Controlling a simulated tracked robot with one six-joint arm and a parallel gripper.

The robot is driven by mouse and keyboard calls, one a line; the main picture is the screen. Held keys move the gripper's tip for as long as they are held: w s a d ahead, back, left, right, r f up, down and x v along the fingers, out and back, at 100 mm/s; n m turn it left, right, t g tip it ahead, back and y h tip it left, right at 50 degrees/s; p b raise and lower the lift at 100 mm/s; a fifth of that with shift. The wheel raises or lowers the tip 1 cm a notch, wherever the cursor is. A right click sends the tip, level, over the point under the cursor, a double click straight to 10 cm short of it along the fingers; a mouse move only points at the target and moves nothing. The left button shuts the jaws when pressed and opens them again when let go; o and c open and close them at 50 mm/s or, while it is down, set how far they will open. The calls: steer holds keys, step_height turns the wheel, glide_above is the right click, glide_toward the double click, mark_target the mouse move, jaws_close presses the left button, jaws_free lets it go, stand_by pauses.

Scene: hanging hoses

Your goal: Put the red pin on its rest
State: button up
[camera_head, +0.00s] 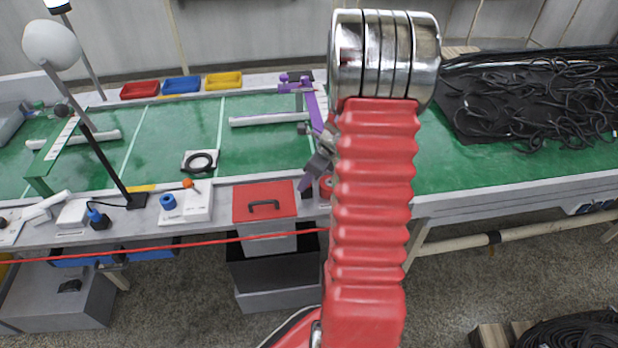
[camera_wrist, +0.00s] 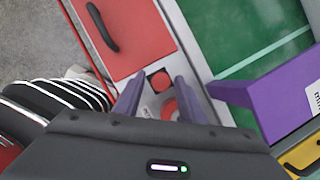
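My gripper shows in the wrist view (camera_wrist: 158,82) with its two purple fingers apart and nothing visibly clamped between them. Below and between the fingers is a dark block with a red top (camera_wrist: 160,79). A round red piece (camera_wrist: 169,108) sits on a pale surface closer to the palm. In the head view a purple fingertip shows left of my red arm, and a red round piece (camera_head: 326,187) is partly hidden behind the arm. I cannot tell for certain which red piece is the pin or which is its rest.
A red box lid with a black handle (camera_head: 264,203) lies left of the gripper. A white stand with an orange knob (camera_head: 187,184) and a blue ring (camera_head: 167,201) are further left. A purple bracket (camera_wrist: 262,95) stands right of the fingers. A red hose (camera_head: 150,247) crosses the table front.

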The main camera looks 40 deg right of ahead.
stand_by(0.3)
steer(key=shift+r, duration=0.5)
steer(key=v, duration=1.1)
steer(key=shift+r, duration=0.25)
steer(key=a+r+n+h, duration=0.1)
steer(key=a+r+n, duration=0.4)
steer(key=a+n, duration=0.3)
steer(key=a+r+n, duration=0.4)
steer(key=a+n, duration=0.2)
steer(key=a, duration=0.5)
steer(key=s+a+r+n+t, duration=0.1)
steer(key=s+a+r+n, duration=0.3)
steer(key=s+a+n, duration=0.7)
steer(key=a+n, duration=0.3)
steer(key=n, duration=0.4)
steer(key=shift+s+h, duration=0.25)
steer(key=shift+h, duration=0.05)
